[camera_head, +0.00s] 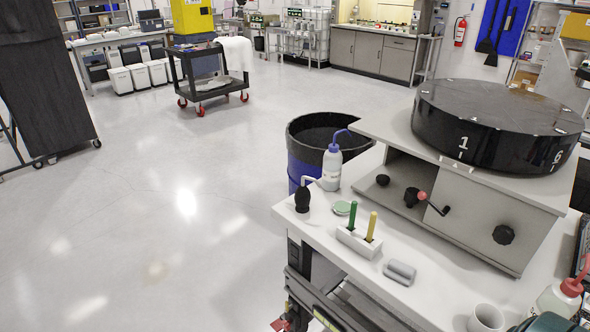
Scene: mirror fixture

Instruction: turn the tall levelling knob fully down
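The fixture is a grey housing (490,204) on a white bench at the right, with a round black drum (497,118) on top marked 1 and 6. A small round black knob (383,180) sits low in the housing's open left part. A black lobed knob (503,235) is on the front panel. I cannot tell which of these is the tall levelling knob, or its height setting. Neither of my grippers is in view.
On the bench (325,228) stand a blue-capped wash bottle (332,168), a black bulb (302,199), a holder (358,242) with green and yellow sticks, a grey block (399,272), a white cup (486,318) and a red-capped bottle (558,299). A blue bin (300,168) stands behind.

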